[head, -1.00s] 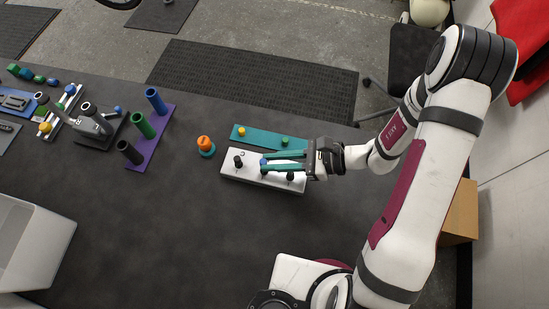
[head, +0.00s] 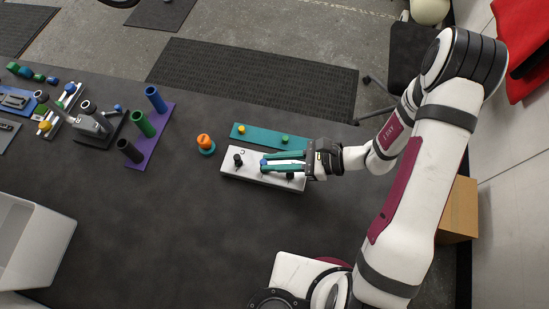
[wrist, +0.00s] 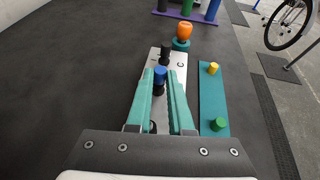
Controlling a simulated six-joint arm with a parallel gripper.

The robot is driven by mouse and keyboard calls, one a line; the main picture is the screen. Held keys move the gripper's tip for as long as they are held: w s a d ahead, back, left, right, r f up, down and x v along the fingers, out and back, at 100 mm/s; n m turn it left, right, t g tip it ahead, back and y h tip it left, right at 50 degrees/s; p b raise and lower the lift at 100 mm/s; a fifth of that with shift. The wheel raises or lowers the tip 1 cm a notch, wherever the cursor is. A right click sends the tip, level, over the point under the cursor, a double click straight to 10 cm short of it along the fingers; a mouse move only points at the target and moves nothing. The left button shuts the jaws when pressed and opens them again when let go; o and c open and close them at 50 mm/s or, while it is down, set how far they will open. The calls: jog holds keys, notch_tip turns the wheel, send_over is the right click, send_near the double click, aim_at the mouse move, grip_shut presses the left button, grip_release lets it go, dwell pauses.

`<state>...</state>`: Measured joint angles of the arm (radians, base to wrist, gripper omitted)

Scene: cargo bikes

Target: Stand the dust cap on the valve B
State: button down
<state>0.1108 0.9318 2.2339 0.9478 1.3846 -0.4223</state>
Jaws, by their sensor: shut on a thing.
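My gripper (head: 263,163) is shut on the blue dust cap, its two teal fingers on either side of it. The blue cap (wrist: 160,74) is upright between the fingertips in the wrist view, directly over the black middle valve (wrist: 158,91) of the white block (wrist: 153,62). I cannot tell whether cap and valve touch. The white block also shows in the head view (head: 232,178). A black valve (head: 238,160) stands bare at its left end, near a letter C. Another black valve (head: 290,176) is at the right end, partly hidden by the fingers in the wrist view.
A teal strip (head: 262,134) with a yellow cap (head: 241,129) and a green cap (head: 285,139) lies behind the block. An orange piece (head: 204,141) stands on a teal base to the left. A purple rack (head: 160,135) with tubes is farther left. The front table is clear.

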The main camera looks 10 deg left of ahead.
jog(key=shift+f, duration=0.3)
dwell(0.5)
jog(key=c, duration=0.7)
grip_release()
jog(key=shift+c, duration=0.2)
jog(key=v, duration=1.6)
jog(key=s+r+n+t+h, duration=0.1)
jog(key=s+r+n+h, duration=0.9)
jog(key=s, duration=0.4)
jog(key=shift+s+a+r+n+h, duration=0.2)
jog(key=shift+a+r+n+h, duration=0.15)
jog(key=shift+r+h, duration=0.45)
